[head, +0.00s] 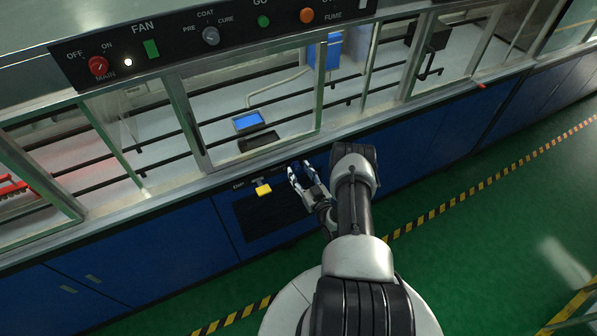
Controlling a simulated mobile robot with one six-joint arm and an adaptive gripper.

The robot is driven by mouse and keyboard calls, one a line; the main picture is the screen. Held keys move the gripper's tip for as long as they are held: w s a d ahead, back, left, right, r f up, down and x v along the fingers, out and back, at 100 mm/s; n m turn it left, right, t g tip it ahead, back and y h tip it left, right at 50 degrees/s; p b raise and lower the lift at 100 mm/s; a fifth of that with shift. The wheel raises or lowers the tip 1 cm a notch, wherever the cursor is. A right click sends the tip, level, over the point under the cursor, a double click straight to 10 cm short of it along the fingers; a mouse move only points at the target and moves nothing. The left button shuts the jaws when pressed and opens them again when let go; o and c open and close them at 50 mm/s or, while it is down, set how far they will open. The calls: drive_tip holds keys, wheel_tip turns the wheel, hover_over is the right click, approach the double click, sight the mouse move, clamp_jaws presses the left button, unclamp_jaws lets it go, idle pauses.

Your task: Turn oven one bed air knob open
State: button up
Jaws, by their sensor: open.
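A yellow knob (264,189) sits on a dark panel (239,207) in the blue cabinet front, below the counter edge. The small lettering beside it is too small to read, so I cannot tell for sure that it is the bed air knob. My gripper (299,168) is just right of the yellow knob, in front of the panel. Its two fingers are spread apart, with nothing seen between them. It appears apart from the knob. My gripper and arm may cover part of the panel to the right.
A control strip above has a red MAIN knob (98,66), a grey PRE/CURE knob (211,36), a green button (263,21) and an orange button (307,15). Framed glass panes stand over the counter (160,189). Green floor with a striped line (480,182) is clear at right.

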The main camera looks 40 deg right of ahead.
drive_tip(key=shift+x, duration=0.8)
drive_tip(key=shift+c, duration=0.2)
drive_tip(key=c, duration=1)
drive_tip(key=m+b, duration=0.2)
drive_tip(key=m, duration=0.2)
drive_tip(key=shift+d+m+b, duration=0.1)
drive_tip(key=shift+m+b, duration=0.3)
drive_tip(key=m+b, duration=0.2)
drive_tip(key=m, duration=0.2)
drive_tip(key=m+b, duration=0.2)
drive_tip(key=m, duration=0.3)
drive_tip(key=shift+d+m+b, duration=0.1)
drive_tip(key=shift+m+b, duration=0.7)
drive_tip(key=shift+m, duration=1.3)
